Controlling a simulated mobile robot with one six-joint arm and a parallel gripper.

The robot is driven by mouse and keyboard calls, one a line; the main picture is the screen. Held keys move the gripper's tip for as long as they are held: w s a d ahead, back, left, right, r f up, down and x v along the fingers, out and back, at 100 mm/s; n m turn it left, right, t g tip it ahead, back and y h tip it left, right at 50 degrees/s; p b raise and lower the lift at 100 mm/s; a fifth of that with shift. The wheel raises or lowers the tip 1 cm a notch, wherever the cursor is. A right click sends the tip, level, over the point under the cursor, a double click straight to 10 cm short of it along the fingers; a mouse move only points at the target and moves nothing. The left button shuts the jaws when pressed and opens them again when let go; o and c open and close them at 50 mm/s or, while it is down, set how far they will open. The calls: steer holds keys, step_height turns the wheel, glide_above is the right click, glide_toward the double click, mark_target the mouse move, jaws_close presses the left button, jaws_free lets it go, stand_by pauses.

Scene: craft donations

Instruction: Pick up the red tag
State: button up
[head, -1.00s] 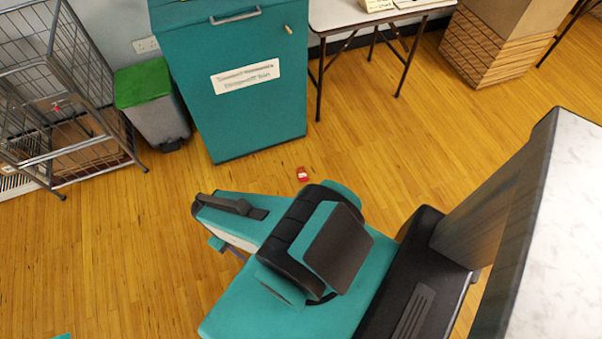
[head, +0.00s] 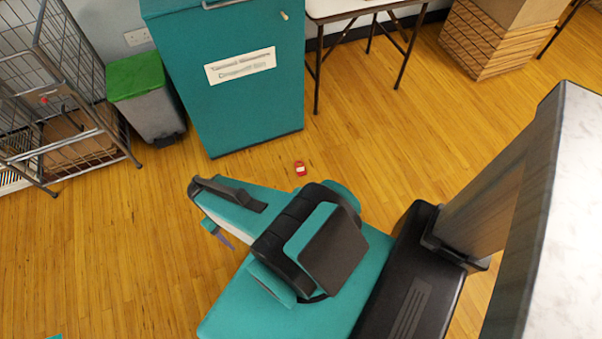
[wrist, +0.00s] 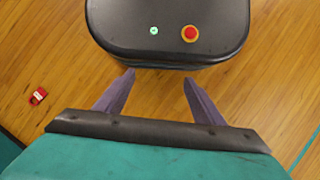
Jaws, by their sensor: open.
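The red tag (head: 300,168) lies flat on the wooden floor in the head view, just in front of the teal cabinet and beyond my folded arm. It has a small pale patch. It also shows at the left in the wrist view (wrist: 38,96). The tag is off to the left of the fingers there. In the head view, only a bit of a finger shows under the arm.
The teal cabinet (head: 235,100) with a white label stands behind the tag. A grey bin with a green lid (head: 140,88) and a wire cage (head: 60,100) stand at the left. A folding table (head: 370,8) stands at the back. The floor around the tag is clear.

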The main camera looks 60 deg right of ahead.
steer(key=w+d+f+m+t+b, duration=0.2)
steer(key=w+d+f+b, duration=0.7)
steer(key=d+f+b, duration=0.15)
steer(key=m+t+b, duration=0.3)
steer(key=m+b, duration=0.3)
steer(key=b, duration=1.9)
glide_above(301, 168)
step_height(301, 168, down, 15)
steer(key=shift+w+a+r+h, duration=0.15)
steer(key=shift+a+h, duration=0.1)
steer(key=shift+h, duration=0.05)
steer(key=shift+f+b, duration=1.6)
steer(key=shift+f, duration=2.7)
steer(key=shift+f+b, duration=1.8)
steer(key=shift+f, duration=0.8)
